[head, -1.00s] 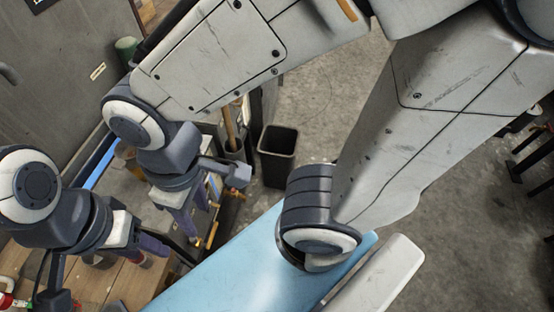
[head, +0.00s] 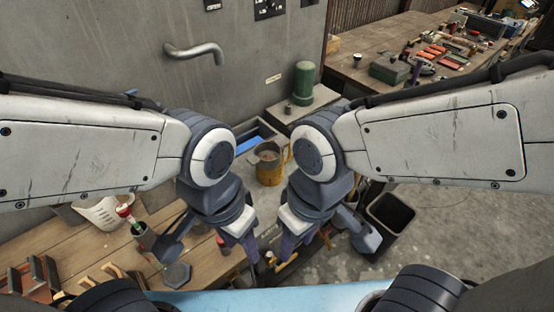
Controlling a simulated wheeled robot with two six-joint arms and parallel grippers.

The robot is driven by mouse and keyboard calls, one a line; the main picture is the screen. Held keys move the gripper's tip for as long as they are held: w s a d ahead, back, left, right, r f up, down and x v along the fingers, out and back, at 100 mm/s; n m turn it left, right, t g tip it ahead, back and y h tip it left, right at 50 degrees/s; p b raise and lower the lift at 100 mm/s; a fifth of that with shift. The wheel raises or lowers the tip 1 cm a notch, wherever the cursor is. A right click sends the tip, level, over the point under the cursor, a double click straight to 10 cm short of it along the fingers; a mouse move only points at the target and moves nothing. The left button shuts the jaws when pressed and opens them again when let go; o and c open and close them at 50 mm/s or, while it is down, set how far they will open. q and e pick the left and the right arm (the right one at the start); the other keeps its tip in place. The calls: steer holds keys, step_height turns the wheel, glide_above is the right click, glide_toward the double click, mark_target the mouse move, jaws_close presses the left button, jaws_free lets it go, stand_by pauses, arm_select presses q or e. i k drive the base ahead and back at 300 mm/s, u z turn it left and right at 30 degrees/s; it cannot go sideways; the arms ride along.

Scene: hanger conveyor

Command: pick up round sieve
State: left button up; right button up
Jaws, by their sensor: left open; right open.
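I cannot pick out a round sieve with certainty. A yellow mug-like vessel (head: 270,172) with a side handle stands between my two wrists, partly overlapped by the right one. A small dark flat disc-like piece (head: 176,276) lies on the wooden bench, left of my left gripper. My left gripper (head: 245,246) points down near the middle, open, with no object seen in it. My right gripper (head: 291,243) points down just right of it, also open and with no object seen in it. Both arms hide parts of the surfaces below.
The wooden bench (head: 75,250) at left holds a white scoop-like piece (head: 101,212), a red-topped tool in a cup (head: 138,235) and wooden-handled tools. A green cylinder (head: 303,82) stands behind. A black bin (head: 388,218) stands on the floor at right. Concrete floor there is open.

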mark_target(268, 156)
steer(key=z, duration=1.9)
steer(key=i, duration=1.55)
steer(key=u, duration=3.15)
